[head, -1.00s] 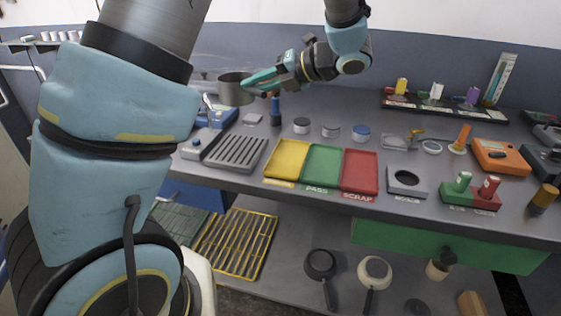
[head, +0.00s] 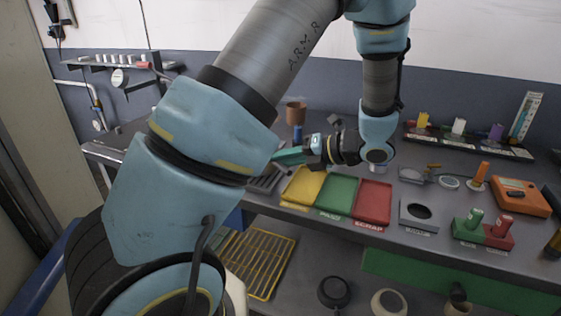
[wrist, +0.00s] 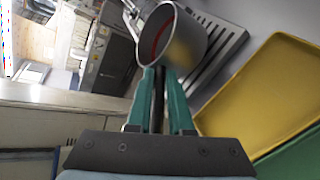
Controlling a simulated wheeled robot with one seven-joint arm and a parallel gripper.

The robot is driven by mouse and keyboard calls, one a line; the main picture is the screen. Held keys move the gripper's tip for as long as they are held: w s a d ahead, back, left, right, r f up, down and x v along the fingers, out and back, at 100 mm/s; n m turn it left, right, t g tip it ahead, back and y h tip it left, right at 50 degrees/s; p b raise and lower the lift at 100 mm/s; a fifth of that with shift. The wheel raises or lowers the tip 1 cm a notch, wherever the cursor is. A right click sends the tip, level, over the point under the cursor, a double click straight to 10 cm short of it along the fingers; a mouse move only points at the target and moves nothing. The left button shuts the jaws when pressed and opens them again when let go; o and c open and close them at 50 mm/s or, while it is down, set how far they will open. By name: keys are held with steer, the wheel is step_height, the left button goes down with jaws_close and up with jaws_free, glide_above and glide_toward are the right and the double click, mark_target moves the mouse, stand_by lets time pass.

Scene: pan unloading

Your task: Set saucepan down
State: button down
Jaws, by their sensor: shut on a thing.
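My gripper (wrist: 160,85) is shut on the dark handle (wrist: 158,100) of the saucepan (wrist: 178,50), a grey metal pan with a reddish streak inside. In the wrist view the pan is just beyond the fingertips, its opening partly facing the camera. Behind it is the grey slotted rack (wrist: 222,60); I cannot tell whether they touch. In the head view my gripper's teal fingers (head: 287,156) point left, low over the bench near the rack (head: 268,178). My own arm hides the pan there.
Yellow (head: 303,186), green (head: 337,194) and red (head: 373,202) trays lie right of the rack. A brown cup-like object (head: 296,112) is behind my gripper. More pans are on the lower shelf.

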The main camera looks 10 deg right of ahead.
steer(key=shift+f, duration=0.7)
steer(key=shift+f, duration=0.2)
steer(key=c, duration=0.8)
jaws_free()
steer(key=shift+r, duration=0.15)
steer(key=shift+r, duration=0.2)
steer(key=shift+b+v, duration=1.9)
steer(key=shift+v, duration=4.05)
